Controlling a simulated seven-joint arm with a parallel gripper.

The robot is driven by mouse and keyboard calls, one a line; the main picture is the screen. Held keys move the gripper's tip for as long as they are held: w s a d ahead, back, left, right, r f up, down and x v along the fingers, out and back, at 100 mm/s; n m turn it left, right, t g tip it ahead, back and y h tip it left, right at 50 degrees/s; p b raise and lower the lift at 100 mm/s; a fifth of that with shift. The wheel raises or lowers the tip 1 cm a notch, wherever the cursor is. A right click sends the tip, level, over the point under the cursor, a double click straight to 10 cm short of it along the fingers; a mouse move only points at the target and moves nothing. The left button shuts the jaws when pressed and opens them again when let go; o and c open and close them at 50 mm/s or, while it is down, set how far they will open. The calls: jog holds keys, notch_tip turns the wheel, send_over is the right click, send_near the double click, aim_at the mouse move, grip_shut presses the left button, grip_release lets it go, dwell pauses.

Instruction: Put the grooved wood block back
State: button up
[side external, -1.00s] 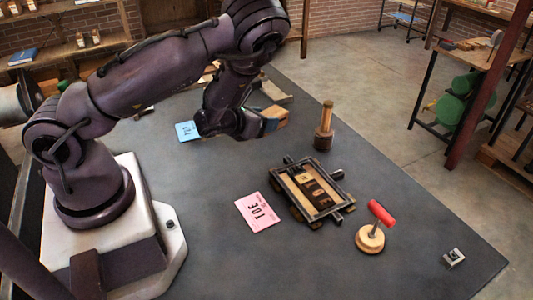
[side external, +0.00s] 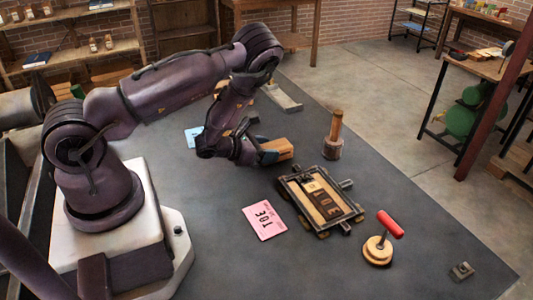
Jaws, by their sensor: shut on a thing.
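A tan wood block (side external: 281,148) sits at the tips of my gripper (side external: 268,156), which is shut on it. Its groove is too small to make out. My gripper is low over the dark table, behind the black-framed form (side external: 292,203) and left of the wooden-handled tool. I cannot tell whether the block touches the table. The form holds dark letter blocks (side external: 330,205) and light wood strips. My wrist hides part of the table behind it.
A wooden-handled tool (side external: 334,138) stands upright. A red-handled tool (side external: 385,235) stands at front right, near a small metal piece (side external: 462,271). A pink card (side external: 264,220) and a blue card (side external: 193,137) lie flat. A grey tray (side external: 283,98) is at the back. The front right is mostly clear.

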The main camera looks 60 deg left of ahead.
jog(key=shift+f, duration=0.6)
jog(key=o, duration=1)
jog(key=shift+f, duration=0.15)
jog(key=shift+c, duration=0.2)
